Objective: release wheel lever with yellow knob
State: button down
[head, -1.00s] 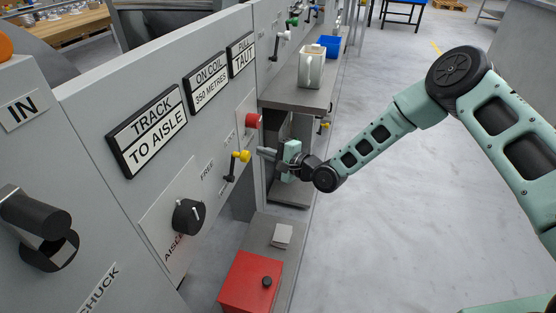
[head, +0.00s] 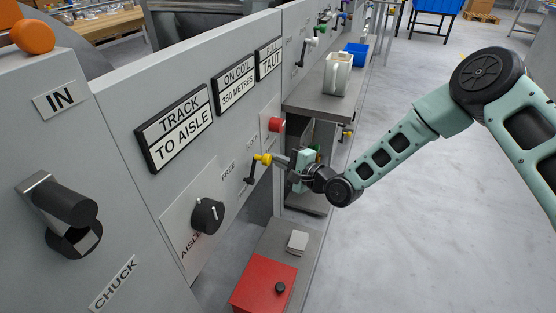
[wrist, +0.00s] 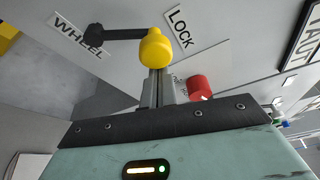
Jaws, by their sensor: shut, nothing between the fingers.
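The wheel lever is a dark arm with a yellow knob (head: 263,159) on the grey panel, its knob end raised above its lower pivot in the head view. In the wrist view the yellow knob (wrist: 156,46) is at top centre, and the black lever arm (wrist: 122,35) runs left to its pivot by the WHEEL label. A LOCK label (wrist: 180,27) is just right of the knob. My gripper (head: 279,160) is shut and empty, its fingertips right at the knob. In the wrist view its fingers (wrist: 158,80) end beneath the knob; I cannot tell whether they touch.
A red button (head: 277,125) sits on the panel just above my fingers. A black rotary dial (head: 207,215) is lower left. A red box (head: 263,283) stands below. Open floor lies right.

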aim_at(267, 159)
jog(key=shift+s+a+r+n, duration=0.1)
jog(key=shift+s+r+n, duration=0.1)
jog(key=shift+n, duration=0.2)
jog(key=s+n, duration=0.1)
jog(key=s+r+n+t+y+b, duration=0.1)
jog(key=n, duration=0.1)
jog(key=s+a+n, duration=0.1)
jog(key=n, duration=0.1)
jog(key=shift+r, duration=0.35)
jog(key=shift+s+a+r+n+y+b, duration=0.1)
jog(key=shift+s+a+n+y+b, duration=0.25)
jog(key=shift+s+n, duration=0.55)
jog(key=shift+s+a+f+n+y+b, duration=0.15)
jog(key=shift+s+n+y+b, duration=0.35)
jog(key=shift+n, duration=0.65)
jog(key=shift+s+a+r+n+y+b, duration=0.2)
jog(key=shift+s+n+y+b, duration=0.25)
jog(key=shift+s+n, duration=0.45)
jog(key=shift+w+a, duration=0.1)
